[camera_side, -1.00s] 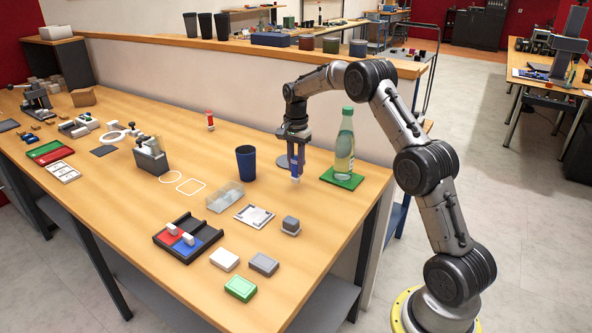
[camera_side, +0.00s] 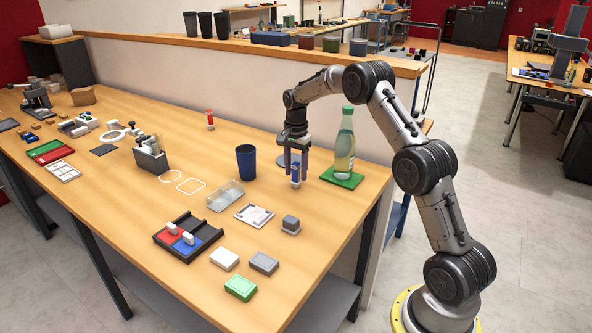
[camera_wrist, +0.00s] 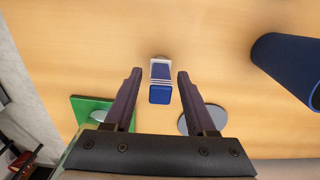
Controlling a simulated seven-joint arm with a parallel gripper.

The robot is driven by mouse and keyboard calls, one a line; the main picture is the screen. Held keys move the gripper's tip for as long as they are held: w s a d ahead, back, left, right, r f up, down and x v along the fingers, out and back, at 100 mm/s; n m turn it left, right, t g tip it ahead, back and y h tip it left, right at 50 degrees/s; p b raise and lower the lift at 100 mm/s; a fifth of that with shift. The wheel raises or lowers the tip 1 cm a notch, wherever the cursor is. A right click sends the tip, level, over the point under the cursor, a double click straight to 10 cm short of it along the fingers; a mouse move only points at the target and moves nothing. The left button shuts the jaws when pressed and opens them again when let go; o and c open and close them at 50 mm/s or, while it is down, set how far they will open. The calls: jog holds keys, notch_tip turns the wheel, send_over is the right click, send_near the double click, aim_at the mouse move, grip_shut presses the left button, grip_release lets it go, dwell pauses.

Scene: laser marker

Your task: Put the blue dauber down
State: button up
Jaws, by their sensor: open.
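The blue dauber (camera_side: 295,173) stands upright on the wooden table, with a white lower end, between the cup and the bottle. It also shows in the wrist view (camera_wrist: 160,92), blue end toward the camera and between my fingers. My gripper (camera_side: 296,160) is open above and around the dauber. In the wrist view my gripper (camera_wrist: 157,88) shows a gap on each side of the dauber, so neither finger touches it.
A clear bottle (camera_side: 344,145) stands on a green mat (camera_side: 342,179) close on the right. A grey disc (camera_wrist: 203,119) lies beside the gripper. A dark blue cup (camera_side: 246,162) stands to the left. Bare table (camera_side: 310,205) lies in front.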

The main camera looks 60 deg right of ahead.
notch_tip(320, 180, up, 12)
jog(key=shift+r, duration=0.1)
jog(key=s+a+r+n+t, duration=0.1)
jog(key=s+a+r+n, duration=0.4)
jog(key=a, duration=0.3)
jog(key=s+a+r+n+t, duration=0.2)
jog(key=s+a+r+n, duration=0.1)
jog(key=s+a+r, duration=0.4)
jog(key=s+a+f+n+t, duration=0.1)
jog(key=s+a+f+n, duration=0.1)
jog(key=s, duration=0.4)
jog(key=s+a+f+n, duration=0.3)
jog(key=s+a+n, duration=0.1)
jog(key=s, duration=0.3)
jog(key=s+a+f+n+t, duration=0.1)
jog(key=s+a+f+n, duration=0.1)
jog(key=s+a+n, duration=0.2)
jog(key=s, duration=0.3)
jog(key=shift+f+t, duration=0.25)
jog(key=shift+t, duration=0.05)
